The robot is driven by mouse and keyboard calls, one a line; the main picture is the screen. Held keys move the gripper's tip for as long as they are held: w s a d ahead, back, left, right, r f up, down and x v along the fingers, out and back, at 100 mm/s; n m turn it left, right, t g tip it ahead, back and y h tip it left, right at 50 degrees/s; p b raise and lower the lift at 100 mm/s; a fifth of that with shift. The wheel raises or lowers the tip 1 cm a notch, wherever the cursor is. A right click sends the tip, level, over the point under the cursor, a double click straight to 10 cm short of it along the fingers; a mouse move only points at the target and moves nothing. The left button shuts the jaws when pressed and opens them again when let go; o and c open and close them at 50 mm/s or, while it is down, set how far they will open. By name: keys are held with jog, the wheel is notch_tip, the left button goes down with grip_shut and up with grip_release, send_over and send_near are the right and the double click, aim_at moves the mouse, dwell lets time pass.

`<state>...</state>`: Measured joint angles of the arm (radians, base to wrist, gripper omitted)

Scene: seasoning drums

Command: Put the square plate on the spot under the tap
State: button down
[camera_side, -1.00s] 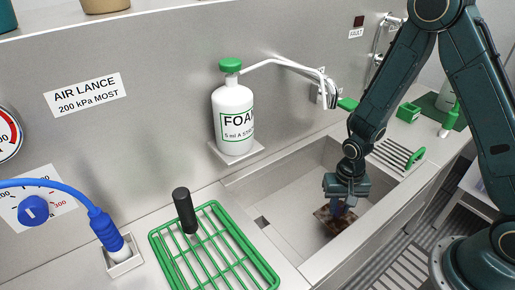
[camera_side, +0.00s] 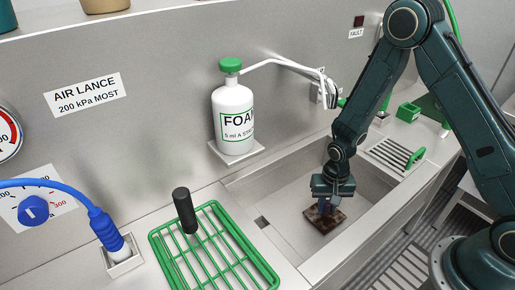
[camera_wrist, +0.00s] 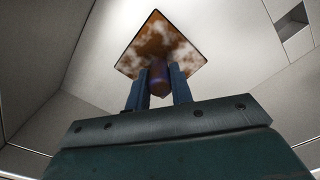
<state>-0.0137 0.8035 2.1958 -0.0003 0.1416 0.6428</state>
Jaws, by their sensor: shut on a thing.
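The square plate (camera_side: 326,224) is brown with pale blotches and is in the sink basin in the side view. It also shows in the wrist view (camera_wrist: 158,38), where a dark purple grip (camera_wrist: 158,82) stands out from its face. My gripper (camera_side: 325,204) is shut on that grip, with one blue finger on each side. The plate looks nearly level, low over the basin floor; I cannot tell whether it touches it.
The sink basin (camera_side: 281,195) has a dark square opening (camera_side: 263,222) at its left. A green rack (camera_side: 222,262) with a black handle lies left of it. A foam bottle (camera_side: 233,119) stands on a wall shelf behind. A slotted grille (camera_side: 385,153) lies to the right.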

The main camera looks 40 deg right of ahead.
jog(key=shift+w+f, duration=0.1)
jog(key=shift+f, duration=0.5)
jog(key=c, duration=1.2)
grip_release()
jog(key=shift+f, duration=0.15)
jog(key=shift+c, duration=0.2)
jog(key=shift+r, duration=2.2)
